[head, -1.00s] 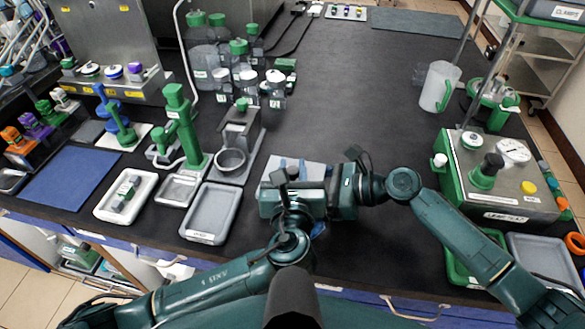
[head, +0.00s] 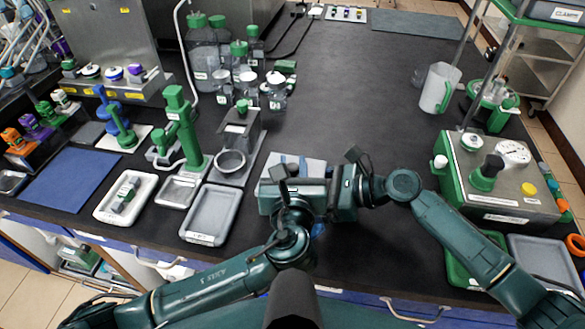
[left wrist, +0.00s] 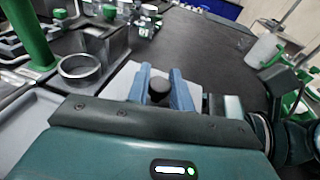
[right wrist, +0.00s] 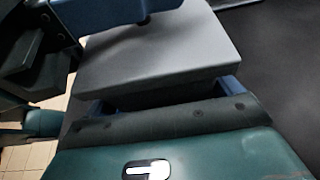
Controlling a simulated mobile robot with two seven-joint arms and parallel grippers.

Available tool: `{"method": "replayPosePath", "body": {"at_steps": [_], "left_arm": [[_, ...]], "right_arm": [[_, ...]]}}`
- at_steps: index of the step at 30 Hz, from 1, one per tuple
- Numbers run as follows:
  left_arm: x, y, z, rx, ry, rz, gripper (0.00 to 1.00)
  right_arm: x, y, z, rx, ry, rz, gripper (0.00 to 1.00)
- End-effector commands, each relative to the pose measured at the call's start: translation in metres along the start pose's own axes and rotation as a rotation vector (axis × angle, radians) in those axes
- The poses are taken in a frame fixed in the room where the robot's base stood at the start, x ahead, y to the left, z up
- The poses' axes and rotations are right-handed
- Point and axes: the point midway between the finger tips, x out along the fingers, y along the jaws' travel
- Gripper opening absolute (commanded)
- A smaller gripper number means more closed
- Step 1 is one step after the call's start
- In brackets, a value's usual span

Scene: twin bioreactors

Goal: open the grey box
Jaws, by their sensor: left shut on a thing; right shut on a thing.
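The grey box (head: 311,166) is at the front middle of the black bench, partly hidden by my grippers. Its flat pale grey lid (right wrist: 160,50) fills the middle of the right wrist view, with a dark gap below its near edge. My left gripper (left wrist: 162,87) is shut on the dark round knob (left wrist: 159,89) on the lid, one blue finger on each side. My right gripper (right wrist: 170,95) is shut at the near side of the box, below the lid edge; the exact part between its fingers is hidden. I cannot tell how far the lid is raised.
A grey tray (head: 211,213) lies just left of the box. A metal stand with a ring cup (head: 231,161) and a green press (head: 179,130) are behind it. A green-sided device (head: 500,185) stands at right. The bench behind the box is clear.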

Motion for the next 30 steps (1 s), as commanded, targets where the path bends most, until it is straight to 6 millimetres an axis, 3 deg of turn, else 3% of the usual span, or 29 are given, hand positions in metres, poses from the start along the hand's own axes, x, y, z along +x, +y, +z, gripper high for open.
{"method": "replayPosePath", "body": {"at_steps": [17,25,30], "left_arm": [[-0.002,0.000,0.010,-0.001,-0.001,0.000,0.00],[-0.006,0.000,0.040,-0.004,-0.002,-0.001,0.00],[-0.007,0.000,0.048,-0.001,-0.001,-0.001,0.00]], "right_arm": [[0.000,0.000,0.000,0.000,0.000,0.000,0.50],[0.000,0.000,0.000,0.000,0.000,0.000,0.50],[0.000,0.000,0.000,0.000,0.000,0.000,0.50]]}}
